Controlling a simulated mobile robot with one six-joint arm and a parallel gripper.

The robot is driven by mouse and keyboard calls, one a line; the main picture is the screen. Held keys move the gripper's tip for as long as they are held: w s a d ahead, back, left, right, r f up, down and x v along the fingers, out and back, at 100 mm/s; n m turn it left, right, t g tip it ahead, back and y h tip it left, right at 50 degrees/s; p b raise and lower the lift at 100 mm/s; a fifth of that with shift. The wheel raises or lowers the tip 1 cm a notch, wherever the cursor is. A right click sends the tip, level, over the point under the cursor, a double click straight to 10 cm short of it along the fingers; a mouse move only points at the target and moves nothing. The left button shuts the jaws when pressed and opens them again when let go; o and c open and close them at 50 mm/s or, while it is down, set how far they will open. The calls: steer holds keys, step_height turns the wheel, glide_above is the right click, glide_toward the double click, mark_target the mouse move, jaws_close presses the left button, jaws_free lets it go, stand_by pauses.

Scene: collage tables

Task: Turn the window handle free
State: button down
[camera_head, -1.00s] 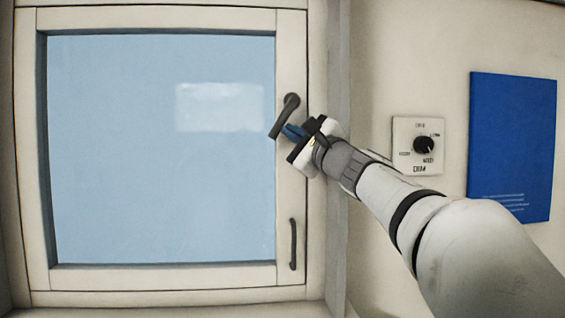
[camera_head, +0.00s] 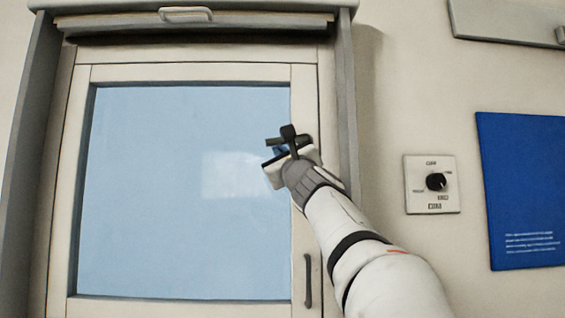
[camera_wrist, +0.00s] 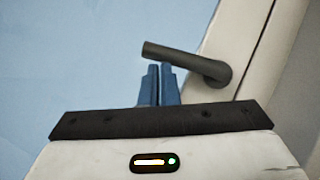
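The dark window handle (camera_head: 274,141) is on the right stile of the white-framed window (camera_head: 306,200). Its lever points left, about horizontal, over the pane's edge; my gripper partly hides its pivot in the head view. In the wrist view, the handle (camera_wrist: 185,60) runs from its round pivot at right to its free end at upper left. My gripper (camera_wrist: 158,66) has its two blue fingers together, with only a thin gap and nothing seen between them. The fingertips are just below the lever near its free end; I cannot tell whether they touch it.
A dark vertical pull (camera_head: 308,281) is lower on the same stile. A grey housing with a small grip (camera_head: 186,14) spans the window's top. Right of the window are a dial panel (camera_head: 418,199) and a blue poster (camera_head: 520,190) on the wall.

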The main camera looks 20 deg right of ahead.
steer(key=shift+w+a+r, duration=0.1)
steer(key=shift+r, duration=0.25)
steer(key=shift+a+r, duration=0.1)
steer(key=shift+r, duration=0.1)
stand_by(0.4)
steer(key=shift+f, duration=0.1)
